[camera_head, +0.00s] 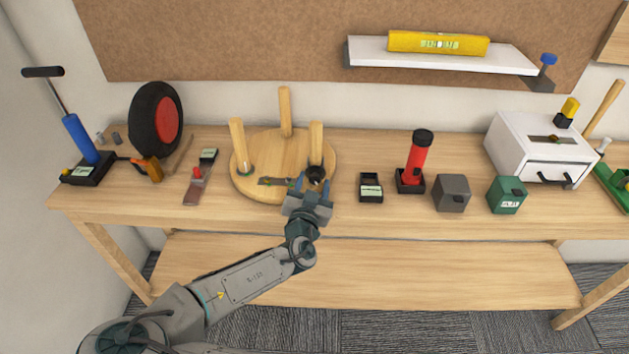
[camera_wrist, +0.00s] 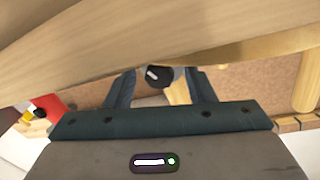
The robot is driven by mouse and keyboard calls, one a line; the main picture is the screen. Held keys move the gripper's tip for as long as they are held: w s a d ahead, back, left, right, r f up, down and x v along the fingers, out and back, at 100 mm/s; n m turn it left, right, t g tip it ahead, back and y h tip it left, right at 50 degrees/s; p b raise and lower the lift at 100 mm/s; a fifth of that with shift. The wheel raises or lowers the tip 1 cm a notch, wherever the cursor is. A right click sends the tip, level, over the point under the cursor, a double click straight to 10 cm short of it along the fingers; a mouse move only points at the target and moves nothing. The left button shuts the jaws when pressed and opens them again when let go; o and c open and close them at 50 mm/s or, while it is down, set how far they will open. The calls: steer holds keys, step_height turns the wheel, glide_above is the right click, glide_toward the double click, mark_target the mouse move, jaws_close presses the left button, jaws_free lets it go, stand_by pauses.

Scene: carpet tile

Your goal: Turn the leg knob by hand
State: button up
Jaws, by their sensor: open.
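A round wooden stool top (camera_head: 264,147) lies on the bench with wooden legs pointing up. The black leg knob (camera_head: 316,173) is at the near-right leg (camera_head: 316,140). My gripper (camera_head: 311,186) is open at the near edge of the stool, right at this knob. In the wrist view the dark knob (camera_wrist: 155,77), with a white mark on it, shows between the two spread fingers (camera_wrist: 162,84). I cannot tell whether either finger touches it. A flat dark strip (camera_head: 275,181) lies on the stool top just left of my gripper.
To the right stand a small black tray (camera_head: 371,187), a red flashlight (camera_head: 417,160), a grey box (camera_head: 452,193) and a green box (camera_head: 506,195). A shelf (camera_head: 440,56) hangs above.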

steer(key=c, duration=0.9)
steer(key=shift+c, duration=0.2)
steer(key=shift+d+f+n+b, duration=0.1)
steer(key=shift+f+n+b, duration=0.05)
steer(key=shift+n+b, duration=0.55)
steer(key=shift+n, duration=0.8)
steer(key=o, duration=0.9)
steer(key=shift+o, duration=0.2)
